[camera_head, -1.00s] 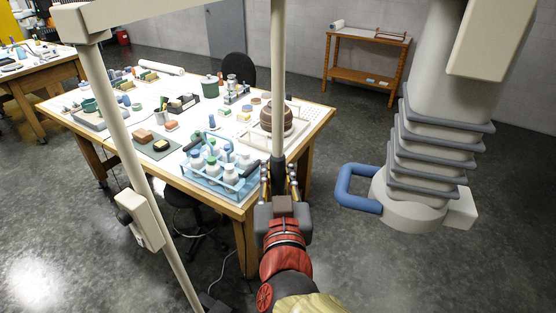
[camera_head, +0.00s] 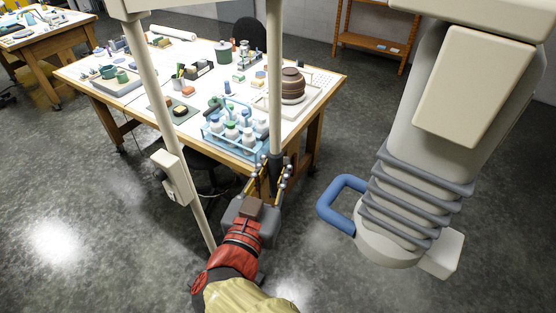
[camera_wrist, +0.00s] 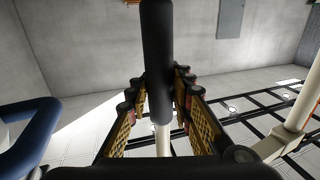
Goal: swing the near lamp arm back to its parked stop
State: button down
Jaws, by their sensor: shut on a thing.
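The near lamp arm shows as a pale beam (camera_head: 186,5) along the top of the head view, with a pale upright rod (camera_head: 275,85) hanging from it. The rod ends in a dark grip (camera_head: 277,172). My gripper (camera_head: 271,174) is shut on this grip, in front of the bench's near right corner. In the wrist view, the dark grip (camera_wrist: 158,65) stands between my two fingers (camera_wrist: 158,110), with the pale rod beyond it. The arm's parked stop cannot be made out in these views.
A workbench (camera_head: 325,88) with bottles and pots stands just behind the grip. A pale post (camera_head: 145,85) with a switch box (camera_head: 172,176) is at left. A large ribbed column (camera_head: 415,200) with a blue handle (camera_head: 338,200) is close at right. Bare floor lies in front.

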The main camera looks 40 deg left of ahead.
aim_at(272, 133)
jog(key=shift+s+f, duration=0.15)
jog(key=shift+f, duration=0.2)
jog(key=c, duration=2)
grip_release()
jog(key=shift+s+r, duration=0.1)
jog(key=shift+s, duration=0.1)
jog(key=shift+o, duration=0.6)
jog(key=shift+s+d+r, duration=0.15)
jog(key=shift+s+r, duration=0.05)
jog(key=shift+s, duration=0.2)
jog(key=shift+o, duration=1.6)
jog(key=shift+w, duration=0.35)
jog(key=shift+s+r, duration=0.1)
jog(key=shift+s, duration=0.1)
jog(key=shift+w, duration=0.1)
jog(key=shift+r, duration=0.3)
notch_tip(272, 133, up, 9)
jog(key=shift+r, duration=0.2)
